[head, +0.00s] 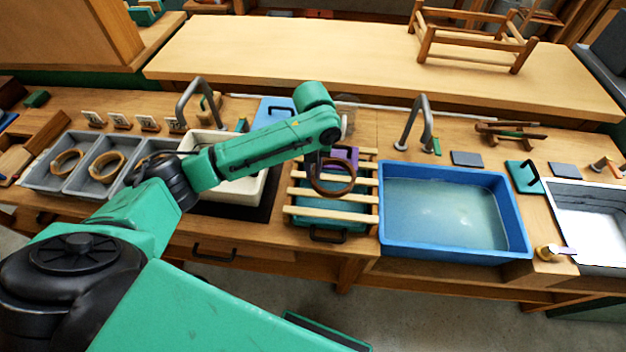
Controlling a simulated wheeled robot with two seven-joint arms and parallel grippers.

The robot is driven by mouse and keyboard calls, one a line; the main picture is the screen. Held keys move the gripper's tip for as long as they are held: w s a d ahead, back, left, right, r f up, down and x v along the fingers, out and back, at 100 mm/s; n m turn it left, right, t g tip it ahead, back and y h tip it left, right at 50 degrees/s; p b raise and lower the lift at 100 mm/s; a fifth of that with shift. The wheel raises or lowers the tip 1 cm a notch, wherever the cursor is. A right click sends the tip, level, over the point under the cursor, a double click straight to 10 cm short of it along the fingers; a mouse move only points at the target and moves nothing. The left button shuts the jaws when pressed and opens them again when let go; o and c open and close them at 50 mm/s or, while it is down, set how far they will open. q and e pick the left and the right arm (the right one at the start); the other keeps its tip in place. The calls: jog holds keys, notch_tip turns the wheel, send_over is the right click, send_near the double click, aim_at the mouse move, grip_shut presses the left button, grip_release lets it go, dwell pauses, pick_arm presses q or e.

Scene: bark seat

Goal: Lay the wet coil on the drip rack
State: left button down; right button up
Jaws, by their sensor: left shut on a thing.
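My left gripper (318,158) reaches in from the left over the drip rack. It is shut on a dark brown wet coil (331,185), which hangs below it. The drip rack (306,212) has pale wooden slats over a teal tray, between the white basin and the blue water tub. The coil overlaps the upper slats in the picture; I cannot tell whether it touches them. The fingertips are partly hidden by the arm and coil. My right gripper does not show.
The blue tub of water (455,256) stands right of the rack. Grey bins (45,181) at the left hold lighter coils (105,166). A white basin (231,193) stands left of the rack, partly behind my arm. Taps (417,118) rise at the back.

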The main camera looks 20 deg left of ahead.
aim_at(313, 191)
pick_arm(q)
notch_tip(313, 191, down, 6)
jog(key=shift+r, duration=0.1)
jog(key=shift+f, duration=0.3)
jog(key=c, duration=0.9)
grip_release()
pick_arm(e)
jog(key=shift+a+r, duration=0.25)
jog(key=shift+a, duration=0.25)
pick_arm(q)
jog(key=shift+r, duration=0.1)
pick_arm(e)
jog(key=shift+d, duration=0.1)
pick_arm(q)
jog(key=shift+r, duration=0.35)
notch_tip(313, 191, up, 12)
jog(key=shift+f+b, duration=0.2)
jog(key=shift+b, duration=0.2)
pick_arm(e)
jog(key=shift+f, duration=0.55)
